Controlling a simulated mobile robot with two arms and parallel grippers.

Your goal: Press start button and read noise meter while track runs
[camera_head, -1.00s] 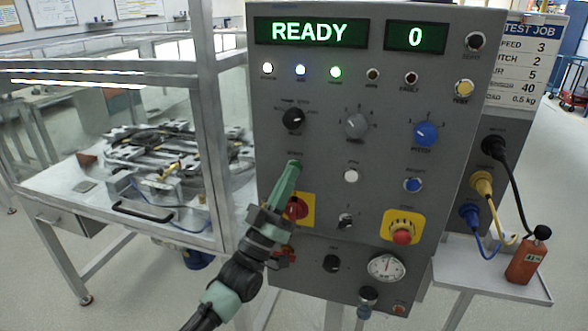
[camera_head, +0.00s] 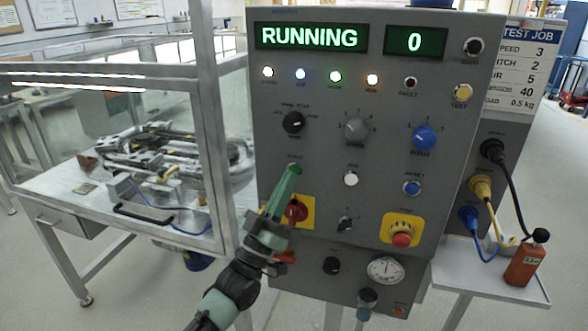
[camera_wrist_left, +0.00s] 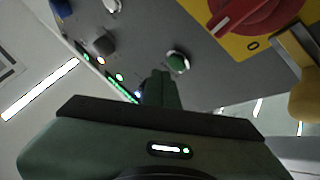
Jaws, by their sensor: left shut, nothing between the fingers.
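The grey control panel (camera_head: 325,180) reads "RUNNING" on its left display (camera_head: 309,37) and "0" on its right display (camera_head: 414,41). My left gripper (camera_head: 293,168) is shut and empty, its tip at the green start button, which it mostly hides. In the left wrist view the green button (camera_wrist_left: 178,61) shows just beyond the fingertips (camera_wrist_left: 161,75); I cannot tell if they touch. The orange handheld noise meter (camera_head: 523,265) stands on the side shelf; its small reading is not clearly legible. The ring track (camera_head: 165,155) sits inside the clear enclosure. My right gripper is not seen.
A red rotary switch (camera_head: 297,211) on a yellow plate is close below my left gripper. A red emergency stop (camera_head: 401,240) is at lower right. Cables (camera_head: 513,200) hang from the panel's right side above the shelf (camera_head: 480,274).

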